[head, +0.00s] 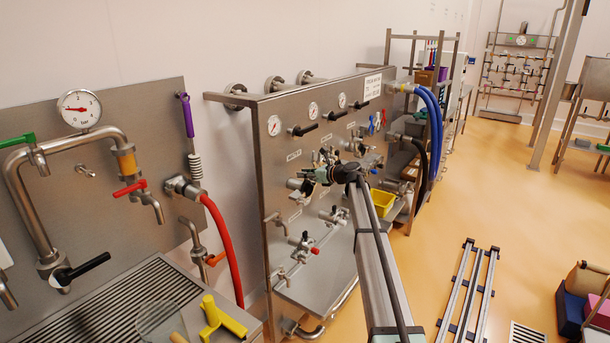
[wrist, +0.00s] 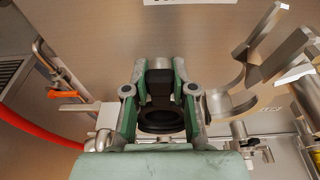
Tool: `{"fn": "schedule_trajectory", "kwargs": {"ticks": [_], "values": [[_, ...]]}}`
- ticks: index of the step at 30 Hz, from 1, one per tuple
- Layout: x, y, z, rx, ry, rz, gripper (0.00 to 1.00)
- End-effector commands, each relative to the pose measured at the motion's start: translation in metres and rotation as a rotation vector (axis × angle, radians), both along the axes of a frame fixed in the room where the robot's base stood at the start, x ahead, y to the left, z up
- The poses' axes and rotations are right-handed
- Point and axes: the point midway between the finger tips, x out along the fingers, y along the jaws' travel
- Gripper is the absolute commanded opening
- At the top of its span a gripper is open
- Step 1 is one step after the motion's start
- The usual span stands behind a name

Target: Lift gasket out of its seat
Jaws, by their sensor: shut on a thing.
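The gasket (wrist: 162,122) is a black ring with a dark block-like part standing up from it, in the middle of the wrist view. My gripper (wrist: 158,88) has its two green fingers shut on that dark part, one on each side. The ring lies between the fingers, close to the steel fitting; I cannot tell whether it still touches its seat. In the head view my gripper (head: 318,175) is at the middle of the steel panel, small among fittings, and the gasket cannot be made out there.
An open steel clamp (wrist: 240,103) stands just right of my fingers. An orange-handled valve (wrist: 64,94) and red hose (wrist: 40,133) lie left. The steel panel (head: 262,170) carries gauges and black-handled valves. Blue hoses (head: 433,125) hang at its right; a yellow bin (head: 381,203) is near.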

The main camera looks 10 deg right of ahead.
Motion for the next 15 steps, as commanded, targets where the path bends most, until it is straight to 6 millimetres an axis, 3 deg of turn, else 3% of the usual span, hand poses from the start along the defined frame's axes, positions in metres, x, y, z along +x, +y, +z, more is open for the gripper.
{"fn": "schedule_trajectory", "kwargs": {"ticks": [15], "values": [[0.0,0.0,0.022,0.001,-0.001,0.0,0.0]]}}
